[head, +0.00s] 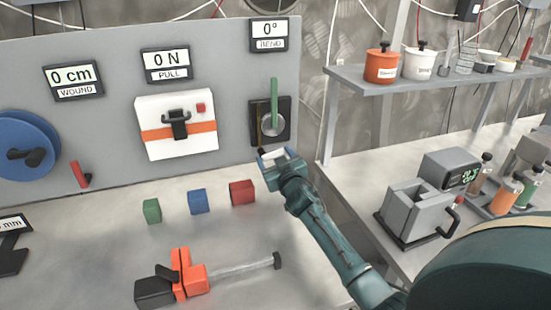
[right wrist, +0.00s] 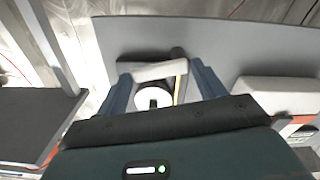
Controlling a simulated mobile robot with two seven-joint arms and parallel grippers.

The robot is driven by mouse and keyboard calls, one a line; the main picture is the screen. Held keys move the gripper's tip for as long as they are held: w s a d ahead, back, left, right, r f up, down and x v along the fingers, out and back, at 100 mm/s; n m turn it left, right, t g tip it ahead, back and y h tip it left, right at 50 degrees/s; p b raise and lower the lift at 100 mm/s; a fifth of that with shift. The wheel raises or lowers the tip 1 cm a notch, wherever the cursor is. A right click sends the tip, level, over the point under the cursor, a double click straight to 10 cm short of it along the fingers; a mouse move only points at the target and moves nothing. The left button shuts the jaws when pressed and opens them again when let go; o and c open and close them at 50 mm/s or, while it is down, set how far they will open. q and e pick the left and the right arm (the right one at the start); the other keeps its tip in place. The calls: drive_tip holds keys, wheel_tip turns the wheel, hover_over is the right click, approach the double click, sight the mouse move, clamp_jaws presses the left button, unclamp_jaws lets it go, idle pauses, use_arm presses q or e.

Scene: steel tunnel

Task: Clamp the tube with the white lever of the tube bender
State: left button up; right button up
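The tube bender is on the grey panel's right end, a black plate (head: 285,108) with a grey round die (head: 272,124) and an upright green handle (head: 274,95). A thin yellowish tube (head: 260,132) runs beside the die, and it also shows in the right wrist view (right wrist: 178,92). My right gripper (head: 276,156) is just below the bender, fingers apart. In the right wrist view, a pale bar (right wrist: 155,71), which looks like the white lever, crosses at the fingertips (right wrist: 160,85) above the die (right wrist: 153,98). I cannot tell whether they touch. My left gripper is out of view.
Green (head: 152,211), blue (head: 198,201) and red (head: 242,192) blocks lie on the bench below the panel. An orange and black tool (head: 184,275) lies in front. A white box (head: 176,125) is left of the bender. A side bench holds a grey machine (head: 418,208).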

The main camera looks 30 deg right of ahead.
drive_tip(key=c, duration=0.6)
drive_tip(key=shift+o, duration=0.2)
drive_tip(key=m, duration=0.2)
drive_tip(key=shift+d+f+m, duration=0.1)
drive_tip(key=shift+f+m, duration=0.2)
drive_tip(key=shift+m, duration=0.1)
drive_tip(key=o, duration=0.9)
drive_tip(key=shift+s, duration=0.1)
drive_tip(key=b+v, duration=0.1)
drive_tip(key=v, duration=1.2)
drive_tip(key=shift+d, duration=0.1)
